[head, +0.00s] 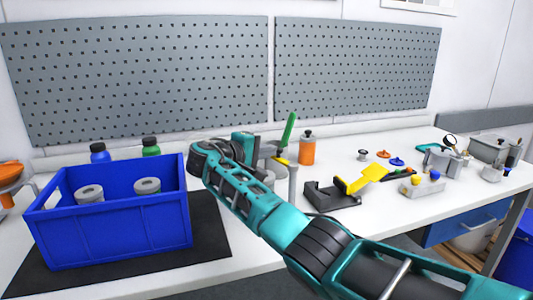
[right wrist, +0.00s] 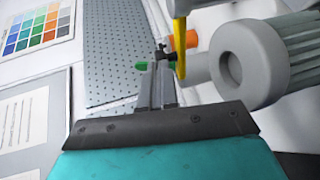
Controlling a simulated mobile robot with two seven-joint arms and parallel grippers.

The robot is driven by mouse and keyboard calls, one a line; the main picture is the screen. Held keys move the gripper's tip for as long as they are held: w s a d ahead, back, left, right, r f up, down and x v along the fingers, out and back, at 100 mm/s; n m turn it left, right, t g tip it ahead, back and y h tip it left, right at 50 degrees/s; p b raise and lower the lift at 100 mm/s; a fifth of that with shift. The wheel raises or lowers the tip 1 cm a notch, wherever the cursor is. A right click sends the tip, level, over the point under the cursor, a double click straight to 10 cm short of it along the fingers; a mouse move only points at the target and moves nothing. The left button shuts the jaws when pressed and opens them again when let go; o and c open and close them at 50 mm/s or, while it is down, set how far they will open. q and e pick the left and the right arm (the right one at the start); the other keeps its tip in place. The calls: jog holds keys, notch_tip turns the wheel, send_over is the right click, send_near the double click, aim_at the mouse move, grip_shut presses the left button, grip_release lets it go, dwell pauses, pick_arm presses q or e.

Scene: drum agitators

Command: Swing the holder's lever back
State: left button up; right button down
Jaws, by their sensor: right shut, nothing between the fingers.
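The holder's green lever (head: 288,130) stands up, tilted slightly to the right, behind my right wrist in the head view. A small green part also shows beside the fingertips in the right wrist view (right wrist: 141,66). A yellow piece (head: 281,161) sits below the lever and shows as a yellow bar (right wrist: 180,45) in the wrist view. My right gripper (right wrist: 158,72) is shut and empty, its tips close to the dark fitting by the yellow bar; I cannot tell if they touch. My right arm hides part of the holder. My left gripper is not in view.
A blue crate (head: 115,235) with grey-white round pieces stands on a dark mat at left. A large grey cylinder (right wrist: 255,65) is close beside the right gripper. An orange bottle (head: 307,150) and a black-and-yellow device (head: 335,195) stand to the right.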

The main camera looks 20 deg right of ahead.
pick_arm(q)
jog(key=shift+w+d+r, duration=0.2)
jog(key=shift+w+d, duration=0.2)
pick_arm(e)
jog(key=shift+w+d, duration=0.55)
jog(key=shift+d, duration=0.2)
jog(key=shift+d+r, duration=0.15)
jog(key=shift+d, duration=0.05)
pick_arm(q)
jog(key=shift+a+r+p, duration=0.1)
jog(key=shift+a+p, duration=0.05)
jog(key=shift+p, duration=0.15)
